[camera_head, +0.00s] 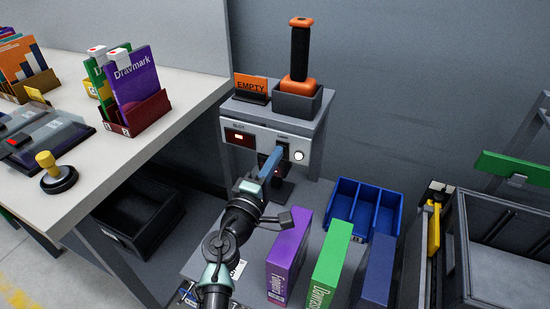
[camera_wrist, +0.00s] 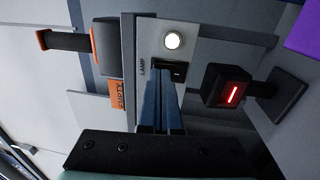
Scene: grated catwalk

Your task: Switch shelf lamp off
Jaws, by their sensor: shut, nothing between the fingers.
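The grey shelf panel (camera_head: 315,150) stands at the back of the bench. In the wrist view it carries the label LAMP (camera_wrist: 142,67), a black switch (camera_wrist: 178,70) and a round white light (camera_wrist: 172,41) that looks lit. The light also shows in the head view (camera_head: 299,155), right of my fingers. My gripper (camera_head: 277,152) has its blue fingers shut and empty, with the tips at the switch. The wrist view shows the fingertips (camera_wrist: 164,76) partly over the switch; I cannot tell whether they touch it. The switch's position is partly hidden.
A black scanner (camera_wrist: 231,92) with a red light stands close beside my fingers. Purple (camera_head: 287,257) and green (camera_head: 328,263) boxes and a blue divided bin (camera_head: 340,207) stand to the right.

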